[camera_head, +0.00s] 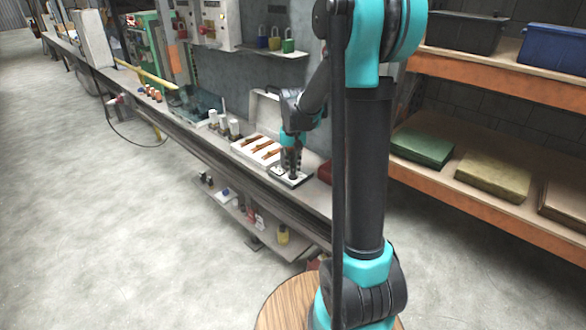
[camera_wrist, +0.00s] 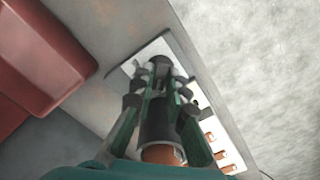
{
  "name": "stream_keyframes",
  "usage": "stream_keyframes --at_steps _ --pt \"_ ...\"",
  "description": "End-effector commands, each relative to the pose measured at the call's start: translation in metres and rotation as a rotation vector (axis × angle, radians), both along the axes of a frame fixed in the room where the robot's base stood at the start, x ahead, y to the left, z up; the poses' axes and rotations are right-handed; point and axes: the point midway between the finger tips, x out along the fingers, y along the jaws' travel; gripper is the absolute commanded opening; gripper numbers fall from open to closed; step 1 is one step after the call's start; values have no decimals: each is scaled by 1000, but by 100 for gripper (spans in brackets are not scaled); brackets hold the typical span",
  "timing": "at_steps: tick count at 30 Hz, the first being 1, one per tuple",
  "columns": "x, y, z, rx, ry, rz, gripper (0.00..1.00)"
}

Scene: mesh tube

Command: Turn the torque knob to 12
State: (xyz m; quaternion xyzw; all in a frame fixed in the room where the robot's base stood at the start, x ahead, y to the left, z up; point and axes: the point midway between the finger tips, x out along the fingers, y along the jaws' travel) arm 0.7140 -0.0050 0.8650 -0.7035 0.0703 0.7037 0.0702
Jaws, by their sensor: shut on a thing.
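A black upright cylinder (camera_wrist: 160,122) with an orange-brown end (camera_wrist: 162,154) stands between the fingers of my gripper (camera_wrist: 160,82) in the wrist view. My gripper is shut on this cylinder, which appears to be the torque knob. No scale or number on it is readable. Its far end meets a white plate (camera_wrist: 152,50) on the bench. In the head view my gripper (camera_head: 291,168) points down over the same dark-edged white plate (camera_head: 281,178). The fingers hide much of the knob there.
A white tray (camera_head: 240,147) with several orange-brown pieces lies just left of the plate. A red box (camera_head: 325,172) stands close on the right and shows large in the wrist view (camera_wrist: 40,55). Orange shelving (camera_head: 480,205) stands at the right. The floor (camera_head: 110,220) in front is clear.

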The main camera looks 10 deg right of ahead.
Motion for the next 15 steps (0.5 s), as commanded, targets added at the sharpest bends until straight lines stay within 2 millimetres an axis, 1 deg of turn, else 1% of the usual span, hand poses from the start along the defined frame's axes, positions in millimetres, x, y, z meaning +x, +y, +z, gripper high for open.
stream_keyframes --at_steps 6,15 --pt "0 0 0 0 0 -167 0" --pt "0 0 0 0 0 -332 0"
